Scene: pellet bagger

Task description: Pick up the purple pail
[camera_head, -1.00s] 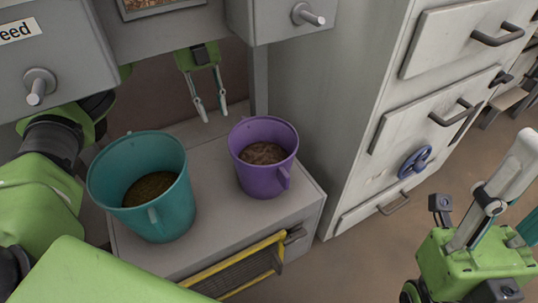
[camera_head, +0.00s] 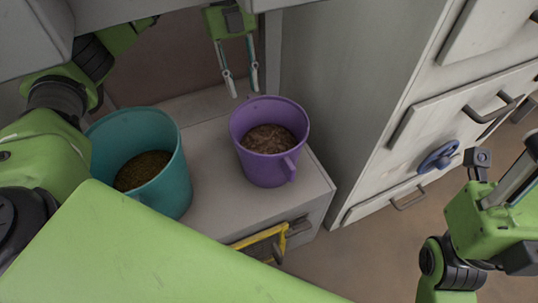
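The purple pail (camera_head: 268,160) stands upright on a grey ledge under the machine, with brown pellets inside and a handle at its lower right side. My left gripper (camera_head: 242,88) points down just behind the pail's far rim. Its two fingers are apart with nothing between them, and it does not appear to hold the pail. My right gripper (camera_head: 520,185) is at the right edge, well away from the pail. Its fingers are partly cut off by the frame, so its opening cannot be judged.
A teal pail (camera_head: 170,185) with pellets stands left of the purple one, partly hidden by my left arm. The grey ledge (camera_head: 225,210) has a yellow-framed part (camera_head: 262,240) at its front. A grey cabinet (camera_head: 370,110) with handles and a blue handwheel (camera_head: 438,157) stands at right.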

